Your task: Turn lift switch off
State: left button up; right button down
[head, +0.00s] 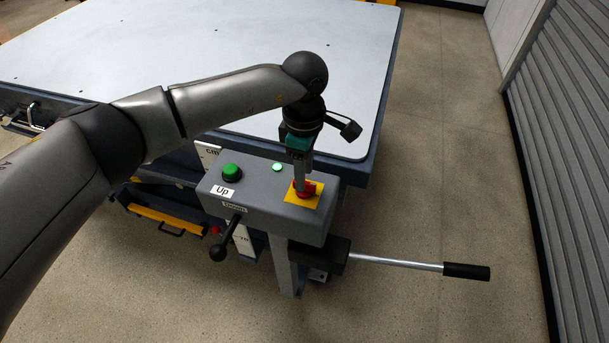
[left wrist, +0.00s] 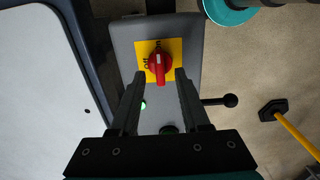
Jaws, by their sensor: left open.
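The lift switch is a red rotary knob (head: 309,189) on a yellow plate (head: 291,197), on top of a grey control box (head: 262,203). In the left wrist view the knob (left wrist: 160,63) has a white mark toward the "On" label; "Off" is at its left. A green lamp (head: 277,167) on the box is lit. My left gripper (head: 300,187) points down over the knob. In the left wrist view its open fingers (left wrist: 161,78) lie on either side of the knob's lower part; I cannot tell whether they touch it. My right gripper is not in view.
A green button (head: 232,172) labelled "Up" and a black ball-ended lever (head: 228,236) are on the box. A large pale lift table (head: 200,45) stands behind. A bar with a black grip (head: 466,271) sticks out right. The floor at right is clear up to the shutter (head: 570,110).

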pick_arm(q)
jog(key=shift+f, duration=1.25)
grip_shut()
